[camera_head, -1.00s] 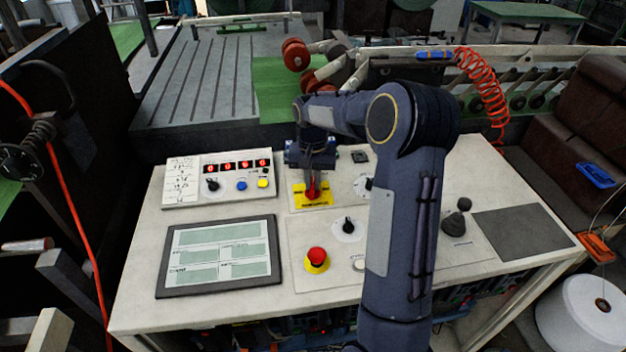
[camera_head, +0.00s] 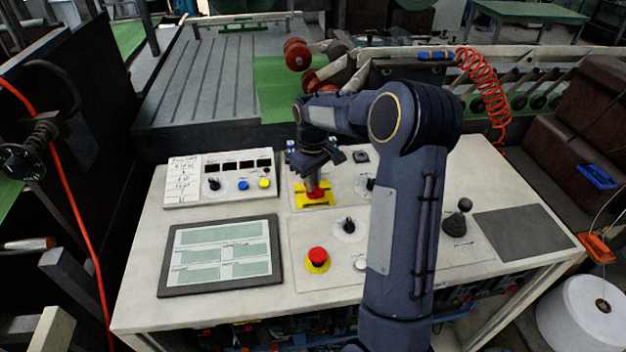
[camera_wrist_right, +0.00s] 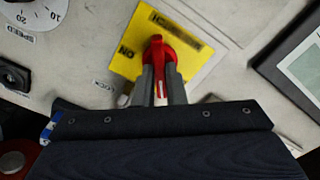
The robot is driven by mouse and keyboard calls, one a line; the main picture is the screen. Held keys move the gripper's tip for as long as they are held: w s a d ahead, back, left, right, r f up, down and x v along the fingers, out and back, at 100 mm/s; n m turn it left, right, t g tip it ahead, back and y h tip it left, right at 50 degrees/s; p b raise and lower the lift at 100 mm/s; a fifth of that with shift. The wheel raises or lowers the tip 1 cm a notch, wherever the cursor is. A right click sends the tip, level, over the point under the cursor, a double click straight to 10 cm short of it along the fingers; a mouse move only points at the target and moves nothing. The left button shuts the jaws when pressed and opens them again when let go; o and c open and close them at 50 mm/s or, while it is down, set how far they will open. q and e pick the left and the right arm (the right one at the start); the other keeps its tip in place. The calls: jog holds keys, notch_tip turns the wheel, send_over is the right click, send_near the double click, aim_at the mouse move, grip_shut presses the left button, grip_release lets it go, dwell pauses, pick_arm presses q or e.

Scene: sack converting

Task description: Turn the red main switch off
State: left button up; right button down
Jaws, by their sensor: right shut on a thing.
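The red main switch (camera_head: 314,192) sits on a yellow plate (camera_head: 319,200) on the control desk. In the right wrist view the red switch handle (camera_wrist_right: 160,58) stands on the yellow plate (camera_wrist_right: 125,62), which carries the letters "ON" at its left. My right gripper (camera_head: 314,184) reaches down onto the switch from above; in the right wrist view its two grey fingers (camera_wrist_right: 163,88) are shut on the handle. The gripper body hides part of the plate. My left gripper is not in view.
A red emergency button (camera_head: 317,256), a black knob (camera_head: 348,226) and a tablet screen (camera_head: 222,256) lie nearer the front. A panel with dark digit displays (camera_head: 238,165) stands at the back left. A black joystick (camera_head: 457,216) is right of my arm.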

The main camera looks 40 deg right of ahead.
jog(key=shift+n, duration=0.7)
jog(key=c, duration=1.5)
grip_release()
notch_tip(320, 180, up, 8)
jog(key=shift+f+b, duration=0.2)
jog(key=shift+b, duration=0.2)
jog(key=shift+r, duration=0.15)
